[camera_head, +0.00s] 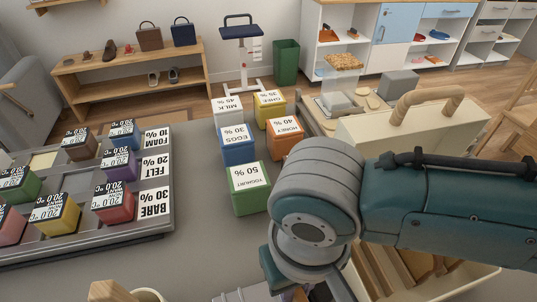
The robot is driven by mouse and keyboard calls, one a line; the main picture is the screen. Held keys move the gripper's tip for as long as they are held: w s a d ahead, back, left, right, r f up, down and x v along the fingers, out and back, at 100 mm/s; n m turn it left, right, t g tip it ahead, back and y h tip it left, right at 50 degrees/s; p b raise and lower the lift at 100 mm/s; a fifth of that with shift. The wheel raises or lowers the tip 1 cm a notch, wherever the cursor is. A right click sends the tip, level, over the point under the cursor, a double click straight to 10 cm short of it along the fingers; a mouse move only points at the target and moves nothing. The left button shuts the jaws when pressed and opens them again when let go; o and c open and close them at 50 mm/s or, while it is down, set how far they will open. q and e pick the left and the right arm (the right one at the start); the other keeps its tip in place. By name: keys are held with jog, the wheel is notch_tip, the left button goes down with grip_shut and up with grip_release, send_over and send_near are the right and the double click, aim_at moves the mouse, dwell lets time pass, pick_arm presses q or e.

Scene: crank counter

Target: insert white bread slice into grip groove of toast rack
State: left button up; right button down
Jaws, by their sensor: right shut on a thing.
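My right arm comes in from the right, and my right gripper (300,291) points down at the bottom edge, largely hidden by its own wrist and cut off by the frame. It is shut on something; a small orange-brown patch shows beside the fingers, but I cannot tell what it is. No white bread slice can be made out. A grey ribbed thing (248,294) lies just left of the gripper at the bottom edge; I cannot tell whether it is the toast rack. My left gripper is not in view.
Several coloured labelled blocks stand on the grey counter, including a green one (249,188) left of my wrist. A grey tray (120,238) with more blocks is at left. A cream box (440,128) with wooden handles stands behind my arm. Bare counter (205,255) lies between tray and gripper.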

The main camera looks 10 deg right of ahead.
jog(key=shift+f, duration=0.3)
jog(key=c, duration=0.8)
grip_release()
